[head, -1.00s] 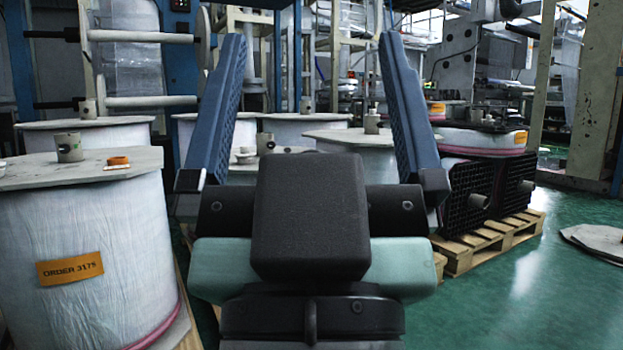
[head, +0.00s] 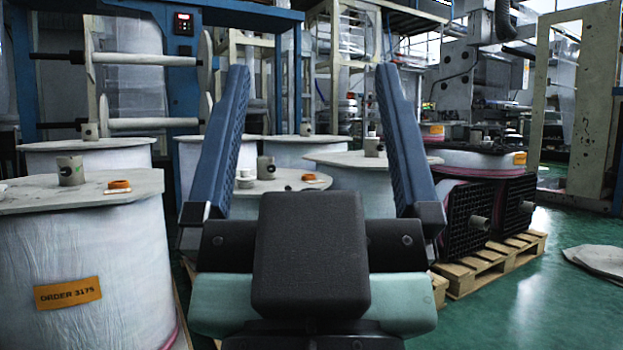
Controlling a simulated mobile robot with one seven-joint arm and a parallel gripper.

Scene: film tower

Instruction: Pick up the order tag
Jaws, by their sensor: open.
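An orange order tag (head: 68,293) printed "ORDER 3175" lies flat on the side of the large white wrapped film roll (head: 110,260) at the left. My gripper (head: 311,72) is in the middle of the picture with its two blue ridged fingers wide apart, pointing up and away. It is open and nothing shows between the fingers. The tag is well to the left of my gripper and lower in the picture, apart from it.
A grey board with a core plug and an orange tape ring (head: 118,186) tops the near roll. More rolls stand behind my gripper. At right, black crated rolls with another orange label (head: 520,158) sit on a wooden pallet (head: 490,265).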

